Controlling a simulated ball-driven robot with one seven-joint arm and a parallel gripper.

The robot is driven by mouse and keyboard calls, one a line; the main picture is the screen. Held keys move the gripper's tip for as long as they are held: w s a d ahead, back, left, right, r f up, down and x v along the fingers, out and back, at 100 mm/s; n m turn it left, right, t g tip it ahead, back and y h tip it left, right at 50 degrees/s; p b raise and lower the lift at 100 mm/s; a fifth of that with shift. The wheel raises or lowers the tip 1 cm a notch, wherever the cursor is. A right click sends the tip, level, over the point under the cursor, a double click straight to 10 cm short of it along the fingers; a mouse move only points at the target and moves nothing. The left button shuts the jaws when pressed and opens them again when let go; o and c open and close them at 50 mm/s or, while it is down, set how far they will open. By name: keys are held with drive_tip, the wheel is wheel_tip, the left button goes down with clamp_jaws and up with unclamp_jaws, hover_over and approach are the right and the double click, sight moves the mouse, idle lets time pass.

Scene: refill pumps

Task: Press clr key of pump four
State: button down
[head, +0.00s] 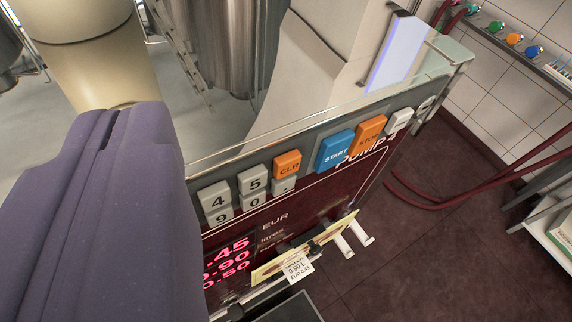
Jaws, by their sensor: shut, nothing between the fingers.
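The orange CLR key (288,164) sits on the sloping key strip of the pump (315,199), right of the grey 5 key (252,179). The pump has a dark red front lettered "PUMP"; the number after it is hard to read. My gripper (118,115) is the large purple shape at the left, with its two fingers together and nothing between them. It is left of the CLR key and apart from it in the picture. It covers the left part of the pump and any keys there.
A blue START key (335,151), an orange STOP key (370,131) and a pale key (400,120) lie right of CLR. The grey 4 key (216,201) is nearest my gripper. A glass edge (300,117) runs behind the keys. A yellow label rail (290,258) juts out below.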

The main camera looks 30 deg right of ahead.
sight(287, 164)
drive_tip(key=s+d+f+g+h+p, duration=0.2)
drive_tip(key=s+d+f+h+p, duration=0.4)
drive_tip(key=p, duration=0.5)
wheel_tip(287, 164, down, 3)
drive_tip(key=s+d, duration=0.2)
drive_tip(key=shift+s+d+r+h, duration=0.15)
drive_tip(key=shift+s+d+h, duration=0.05)
drive_tip(key=shift+d+h, duration=0.15)
drive_tip(key=shift+w, duration=0.15)
drive_tip(key=w+a+p, duration=0.1)
drive_tip(key=w+p, duration=0.1)
drive_tip(key=w, duration=0.6)
drive_tip(key=shift+w+a, duration=0.2)
drive_tip(key=shift+a, duration=0.15)
drive_tip(key=shift+w, duration=0.1)
idle(0.8)
drive_tip(key=shift+w+a, duration=0.1)
drive_tip(key=shift+w, duration=0.25)
